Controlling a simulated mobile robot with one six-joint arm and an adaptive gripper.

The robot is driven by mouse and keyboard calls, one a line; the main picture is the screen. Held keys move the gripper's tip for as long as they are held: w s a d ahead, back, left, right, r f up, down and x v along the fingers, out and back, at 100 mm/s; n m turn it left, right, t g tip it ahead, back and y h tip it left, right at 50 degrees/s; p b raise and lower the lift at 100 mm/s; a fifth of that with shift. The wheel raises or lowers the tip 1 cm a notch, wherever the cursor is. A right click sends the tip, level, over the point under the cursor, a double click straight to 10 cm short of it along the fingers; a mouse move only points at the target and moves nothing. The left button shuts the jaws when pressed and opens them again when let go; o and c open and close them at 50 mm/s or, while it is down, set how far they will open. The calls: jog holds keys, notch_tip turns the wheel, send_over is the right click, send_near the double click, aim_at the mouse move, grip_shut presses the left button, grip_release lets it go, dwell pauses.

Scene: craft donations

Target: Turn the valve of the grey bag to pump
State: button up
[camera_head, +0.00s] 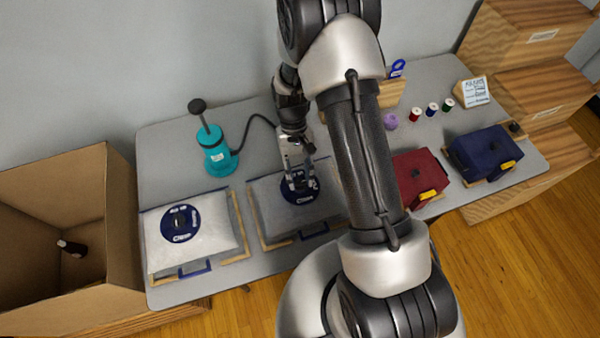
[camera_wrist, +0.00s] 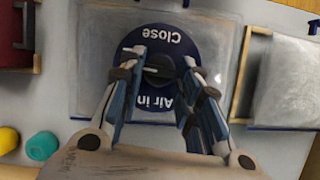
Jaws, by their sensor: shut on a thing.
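The grey bag (camera_head: 271,212) lies flat in a wooden frame at the middle of the table, partly behind my arm. A round dark blue valve plate (camera_wrist: 160,38) sits on its top. In the wrist view the words "Close" and "Air in" show upside down on it; any other label is hidden behind my fingers. My gripper (camera_wrist: 158,69) points down over the plate, shut on the black valve knob (camera_wrist: 159,66) at its centre. The knob's exact setting is hard to read. The teal pump (camera_head: 216,152) with a black handle and hose stands behind and to the left.
A white bag (camera_head: 213,245) with a similar blue valve lies to the left. A red bag (camera_head: 415,173) and a navy bag (camera_head: 485,152) lie to the right. Several thread spools stand behind them. A large open cardboard box (camera_head: 122,220) is at the far left.

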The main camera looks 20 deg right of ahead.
jog(key=shift+a+n, duration=0.1)
jog(key=shift+n, duration=0.5)
jog(key=o, duration=1.1)
jog(key=v, duration=1.2)
jog(key=shift+w+a, duration=0.1)
jog(key=shift+a, duration=0.1)
